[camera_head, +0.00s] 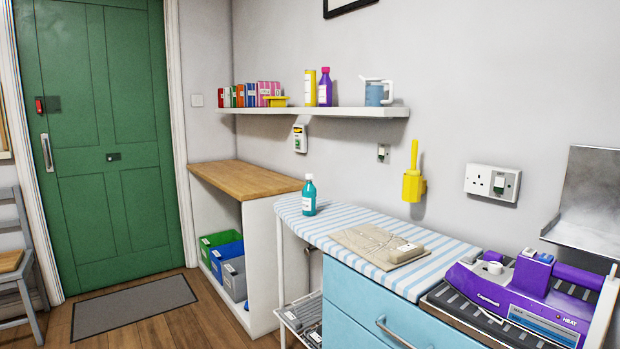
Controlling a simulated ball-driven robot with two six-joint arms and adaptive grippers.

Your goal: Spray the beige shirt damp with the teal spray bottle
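A teal bottle (309,198) with a pale top and a light label stands upright near the far left end of the striped board (440,262). The beige shirt (365,240) lies folded flat on the same board, to the right of the bottle and nearer to me. A small pale item (406,252) lies on the shirt's right part; I cannot tell what it is. The bottle and the shirt are apart. Neither of my grippers shows in the head view.
A purple appliance (525,295) sits right of the board, beside a grey metal panel (595,200). Blue drawers (365,310) are below. A wooden counter (245,179) stands behind left, apparently clear. A wall shelf (345,112) holds bottles and boxes. Open floor (190,320) lies left.

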